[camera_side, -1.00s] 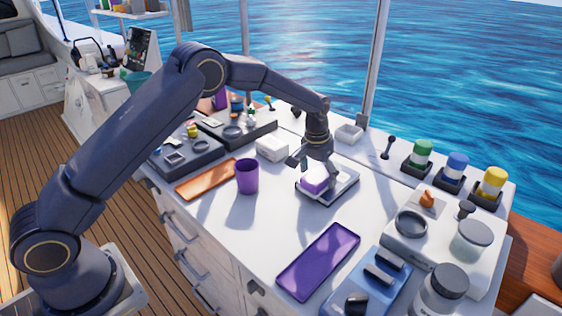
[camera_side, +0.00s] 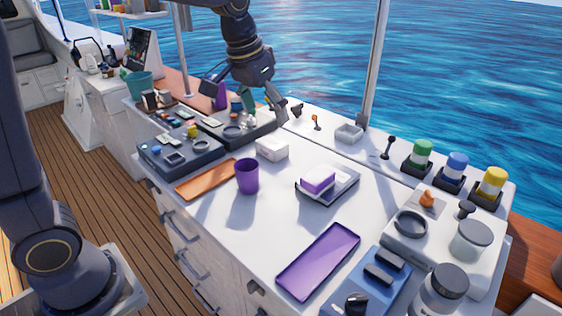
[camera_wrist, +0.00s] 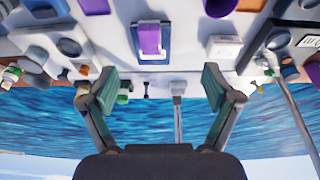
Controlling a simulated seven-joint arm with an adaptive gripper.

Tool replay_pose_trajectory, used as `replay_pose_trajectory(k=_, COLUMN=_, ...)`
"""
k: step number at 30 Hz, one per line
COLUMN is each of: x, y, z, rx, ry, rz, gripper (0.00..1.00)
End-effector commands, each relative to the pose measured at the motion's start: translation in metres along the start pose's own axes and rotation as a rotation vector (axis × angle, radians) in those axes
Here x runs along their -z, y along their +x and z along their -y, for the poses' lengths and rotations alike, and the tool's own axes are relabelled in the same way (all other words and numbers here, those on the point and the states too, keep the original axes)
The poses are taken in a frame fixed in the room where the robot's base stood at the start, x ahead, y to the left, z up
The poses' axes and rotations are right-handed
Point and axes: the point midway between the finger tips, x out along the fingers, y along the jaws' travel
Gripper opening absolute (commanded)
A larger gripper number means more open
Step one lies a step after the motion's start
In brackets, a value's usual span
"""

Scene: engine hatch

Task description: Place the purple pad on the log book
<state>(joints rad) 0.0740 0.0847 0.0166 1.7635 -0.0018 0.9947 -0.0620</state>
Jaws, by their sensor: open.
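The purple pad (camera_side: 318,180), with a white lower layer, lies on top of the log book (camera_side: 341,188), a flat white and dark book on the white counter. In the wrist view the pad (camera_wrist: 150,39) lies within the outline of the blue-edged log book (camera_wrist: 135,50). My gripper (camera_side: 281,113) is raised over the back of the counter, to the left of and apart from the pad. In the wrist view my gripper (camera_wrist: 161,88) has its fingers spread wide with nothing between them.
A purple cup (camera_side: 247,176), a white box (camera_side: 272,148) and an orange tray (camera_side: 207,179) stand left of the book. A purple tray (camera_side: 318,262) lies in front. Green, blue and yellow jars (camera_side: 457,167) stand at right. Dark consoles (camera_side: 180,157) are at left.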

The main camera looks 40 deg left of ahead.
Motion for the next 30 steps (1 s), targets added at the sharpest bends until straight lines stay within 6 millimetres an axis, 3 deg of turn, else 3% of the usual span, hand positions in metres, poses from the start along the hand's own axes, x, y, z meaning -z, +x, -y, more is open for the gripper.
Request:
replay_pose_trajectory(k=1, x=-0.026, y=-0.021, z=0.005, rx=-0.001, ry=0.000, rz=-0.031, gripper=0.88)
replay_pose_trajectory(k=4, x=-0.080, y=-0.045, z=0.013, rx=0.001, ry=0.001, rz=-0.083, gripper=0.88)
replay_pose_trajectory(k=9, x=-0.159, y=-0.054, z=0.021, rx=0.008, ry=0.005, rz=-0.153, gripper=0.88)
replay_pose_trajectory(k=12, x=-0.188, y=-0.050, z=0.024, rx=0.013, ry=0.007, rz=-0.178, gripper=0.88)
replay_pose_trajectory(k=18, x=-0.208, y=-0.044, z=0.025, rx=0.017, ry=0.010, rz=-0.194, gripper=0.88)
replay_pose_trajectory(k=30, x=-0.207, y=-0.044, z=0.025, rx=0.016, ry=0.009, rz=-0.193, gripper=0.88)
